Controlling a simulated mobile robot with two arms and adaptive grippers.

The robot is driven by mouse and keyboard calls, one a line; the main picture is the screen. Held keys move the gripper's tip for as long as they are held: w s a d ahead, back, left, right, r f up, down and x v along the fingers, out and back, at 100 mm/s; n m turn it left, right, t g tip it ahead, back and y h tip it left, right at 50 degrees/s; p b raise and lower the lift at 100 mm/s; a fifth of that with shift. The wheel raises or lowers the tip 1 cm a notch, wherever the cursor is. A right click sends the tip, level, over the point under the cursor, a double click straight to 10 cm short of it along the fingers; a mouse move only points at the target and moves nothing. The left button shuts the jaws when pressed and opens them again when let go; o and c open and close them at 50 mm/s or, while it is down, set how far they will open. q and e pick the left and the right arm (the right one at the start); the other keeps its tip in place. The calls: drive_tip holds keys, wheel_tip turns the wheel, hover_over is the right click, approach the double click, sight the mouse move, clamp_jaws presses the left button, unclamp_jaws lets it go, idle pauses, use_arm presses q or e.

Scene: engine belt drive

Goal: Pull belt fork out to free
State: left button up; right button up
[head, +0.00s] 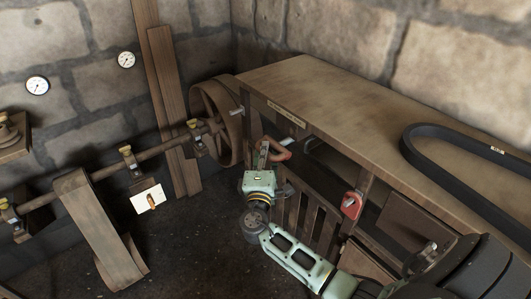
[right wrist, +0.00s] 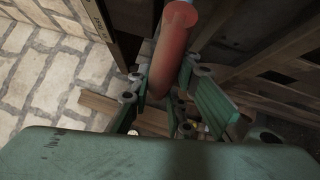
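The right gripper (head: 268,152) is at the front left of the workbench, at a red handle (head: 281,153). In the right wrist view, the red handle (right wrist: 172,58) runs between the green fingers of the right gripper (right wrist: 178,92). The fingers lie close on both sides of it, but whether they press on it is unclear. The handle's far end and what it joins are hidden. I cannot clearly make out the belt fork. A large pulley wheel (head: 211,105) stands just behind the gripper, on a line shaft (head: 162,148). My left gripper is not in view.
A black belt loop (head: 453,137) lies on the workbench top (head: 330,92). A second red handle (head: 352,205) is on the bench front. A flat belt (head: 95,228) hangs from the shaft at left, near a white tag (head: 147,196). The dark floor (head: 190,250) between is clear.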

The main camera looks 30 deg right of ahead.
clamp_jaws()
drive_tip(key=shift+a, duration=0.1)
drive_tip(key=a+b, duration=0.3)
drive_tip(key=a, duration=0.6)
drive_tip(key=shift+s+a, duration=0.35)
drive_tip(key=shift+s, duration=0.05)
drive_tip(key=shift+f, duration=0.1)
drive_tip(key=o, duration=0.6)
unclamp_jaws()
drive_tip(key=shift+a, duration=0.2)
drive_tip(key=shift+c, duration=0.2)
drive_tip(key=shift+d, duration=0.1)
